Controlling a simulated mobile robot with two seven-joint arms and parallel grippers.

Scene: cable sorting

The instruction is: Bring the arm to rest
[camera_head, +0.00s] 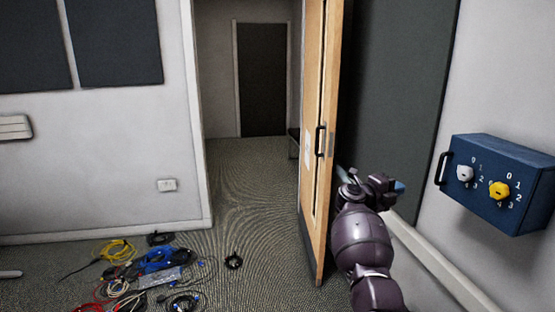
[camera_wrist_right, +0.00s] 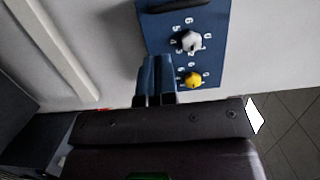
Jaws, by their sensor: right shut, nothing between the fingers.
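My right arm reaches up from the bottom right of the head view. Its gripper (camera_head: 399,187) is seen from behind, with a bluish tip pointing right, between the open door and the blue box. In the right wrist view the blue fingers of this gripper (camera_wrist_right: 157,75) are together, with nothing between them. The fingers overlap the lower left part of the box in that view; I cannot tell the gap to it. My left gripper is not in view.
A blue box (camera_head: 503,172) with a white knob (camera_head: 465,173) and a yellow knob (camera_head: 499,190) is on the right wall. An open wooden door (camera_head: 316,150) stands left of my arm. Tangled cables (camera_head: 150,262) lie on the floor at lower left. The doorway floor is clear.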

